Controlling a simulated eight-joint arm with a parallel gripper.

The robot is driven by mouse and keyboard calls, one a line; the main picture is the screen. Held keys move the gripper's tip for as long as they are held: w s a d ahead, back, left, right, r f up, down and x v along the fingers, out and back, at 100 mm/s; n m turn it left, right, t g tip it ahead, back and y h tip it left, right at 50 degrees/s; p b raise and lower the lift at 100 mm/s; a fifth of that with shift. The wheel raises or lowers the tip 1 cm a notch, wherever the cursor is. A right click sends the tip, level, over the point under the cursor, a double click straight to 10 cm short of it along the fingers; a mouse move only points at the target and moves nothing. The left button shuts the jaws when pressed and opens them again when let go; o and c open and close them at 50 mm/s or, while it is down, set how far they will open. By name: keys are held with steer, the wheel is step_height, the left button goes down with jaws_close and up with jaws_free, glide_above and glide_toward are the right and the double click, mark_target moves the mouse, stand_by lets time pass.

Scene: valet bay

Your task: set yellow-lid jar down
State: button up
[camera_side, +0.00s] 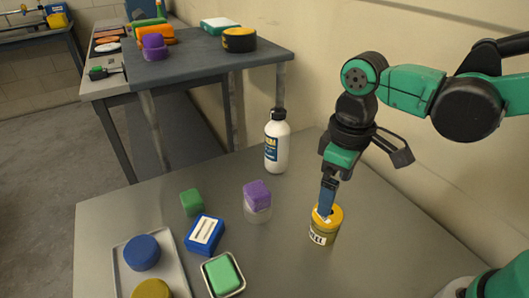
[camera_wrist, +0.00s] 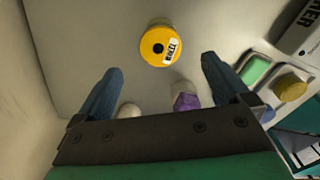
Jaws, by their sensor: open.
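The yellow-lid jar (camera_side: 324,233) stands upright on the grey table, toward the right in the side view. It is a clear jar with a pale label and a yellow lid. My gripper (camera_side: 325,208) is right by the lid in the side view, and one blue finger hides part of the lid. In the wrist view the yellow lid (camera_wrist: 158,46) lies beyond the tips of the two blue fingers, with a white tag on it.
A white bottle (camera_side: 277,142) stands behind the jar. A purple block on a clear cup (camera_side: 257,214), a green block (camera_side: 192,202), a blue box (camera_side: 204,234), a green sponge in a dish (camera_side: 223,275) and a tray (camera_side: 172,251) with round items lie left. Table right of the jar is clear.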

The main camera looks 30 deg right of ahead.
steer(key=shift+r, duration=0.65)
steer(key=shift+d+r, duration=0.2)
steer(key=d+r+m+t, duration=0.1)
steer(key=d+m+t, duration=0.4)
steer(key=d+t, duration=0.2)
steer(key=shift+w+d, duration=0.45)
steer(key=shift+d, duration=0.05)
steer(key=shift+r, duration=0.1)
